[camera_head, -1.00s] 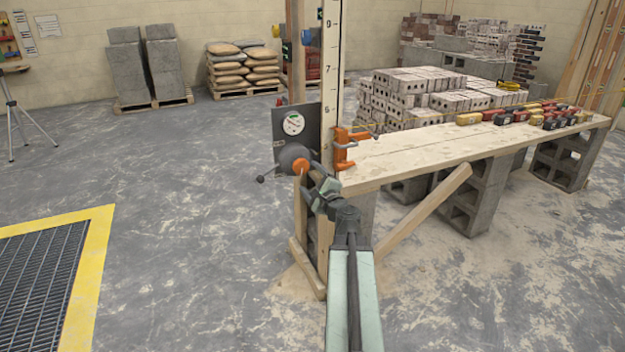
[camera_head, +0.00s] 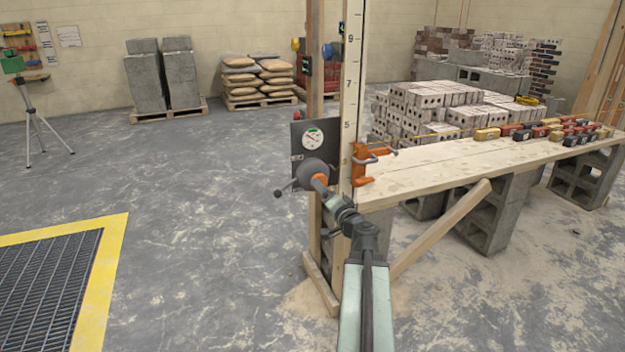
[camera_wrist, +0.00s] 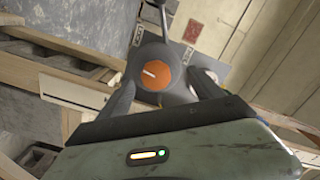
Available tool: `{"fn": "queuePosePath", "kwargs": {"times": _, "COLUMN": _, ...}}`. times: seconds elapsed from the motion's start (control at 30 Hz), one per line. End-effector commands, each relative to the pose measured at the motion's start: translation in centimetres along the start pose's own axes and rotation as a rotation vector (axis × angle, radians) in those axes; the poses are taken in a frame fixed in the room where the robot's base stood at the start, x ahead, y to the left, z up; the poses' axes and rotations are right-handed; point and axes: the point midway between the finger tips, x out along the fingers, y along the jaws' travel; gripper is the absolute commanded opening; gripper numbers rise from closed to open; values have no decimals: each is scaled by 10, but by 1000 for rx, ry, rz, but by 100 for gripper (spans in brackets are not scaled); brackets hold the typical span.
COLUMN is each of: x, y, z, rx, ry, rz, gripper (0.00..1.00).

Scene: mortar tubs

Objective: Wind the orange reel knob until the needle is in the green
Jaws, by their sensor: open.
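The orange knob (camera_head: 320,181) sits on the front of a dark grey reel (camera_head: 311,171) at the bench's near left end. In the wrist view the round orange knob (camera_wrist: 153,75) has a pale line on its face. My gripper (camera_wrist: 161,80) is open, one finger on each side of the knob; whether either finger touches it I cannot tell. In the head view my gripper (camera_head: 326,190) is at the knob's lower right. A white gauge (camera_head: 313,138) with a green part is on the dark plate above the reel; its needle is too small to read.
A lever with a ball end (camera_head: 278,194) sticks out left of the reel. An upright numbered staff (camera_head: 350,95) and an orange clamp (camera_head: 362,168) stand close at the right. The plank bench (camera_head: 430,165) runs right. Open floor lies left.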

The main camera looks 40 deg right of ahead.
Motion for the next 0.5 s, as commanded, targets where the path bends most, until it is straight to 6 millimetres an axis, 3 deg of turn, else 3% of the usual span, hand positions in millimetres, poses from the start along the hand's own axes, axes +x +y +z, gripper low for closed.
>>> {"fn": "queuePosePath", "kwargs": {"times": 0.1, "x": -12, "y": 11, "z": -16, "rx": -35, "ry": 22, "rz": 15, "gripper": 76}}
{"fn": "queuePosePath", "kwargs": {"times": 0.27, "x": -12, "y": 13, "z": -19, "rx": -33, "ry": 25, "rz": 17, "gripper": 76}}
{"fn": "queuePosePath", "kwargs": {"times": 0.5, "x": 14, "y": 14, "z": -20, "rx": -31, "ry": 24, "rz": 16, "gripper": 76}}
